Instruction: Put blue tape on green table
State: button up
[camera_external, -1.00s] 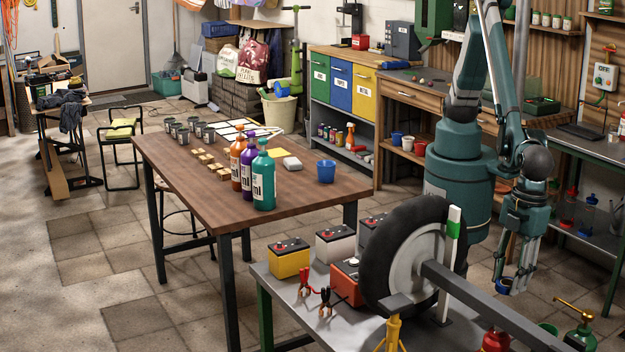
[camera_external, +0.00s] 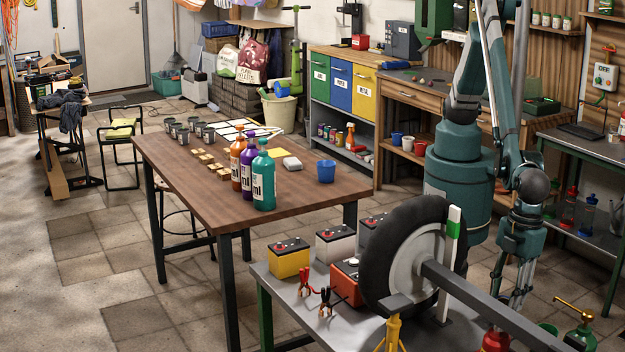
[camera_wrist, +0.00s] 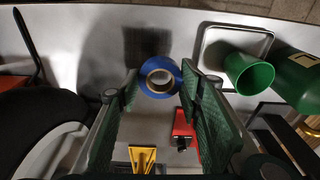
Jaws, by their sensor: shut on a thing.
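The blue tape (camera_wrist: 174,77) is a blue roll with a pale inner ring. In the wrist view it sits between the tips of my gripper (camera_wrist: 157,82), which is shut on it. A dark shadow lies on the grey surface above it in the picture; I cannot tell how high the tape is. In the external view my gripper (camera_external: 517,290) points down at the right, beyond the wheel, and the tape cannot be made out. A grey-topped table (camera_external: 285,300) with a green leg stands in front. Another table with a green frame (camera_external: 570,143) stands at the right wall.
The wrist view shows a green cup (camera_wrist: 248,74) on a tray (camera_wrist: 203,42), a large green container (camera_wrist: 300,75), a red object (camera_wrist: 184,132) and a yellow one (camera_wrist: 143,158) close by. A big wheel (camera_external: 405,255) and car batteries (camera_external: 289,258) crowd the front table.

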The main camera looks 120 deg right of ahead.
jog(key=shift+f, duration=1)
jog(key=shift+f+b, duration=0.4)
jog(key=shift+f, duration=1.45)
jog(key=shift+f, duration=0.15)
jog(key=o, duration=0.8)
jog(key=shift+r, duration=0.2)
notch_tip(320, 180, up, 12)
jog(key=s+p, duration=0.1)
jog(key=shift+s+p, duration=0.25)
jog(key=shift+p, duration=0.1)
jog(key=shift+f, duration=0.1)
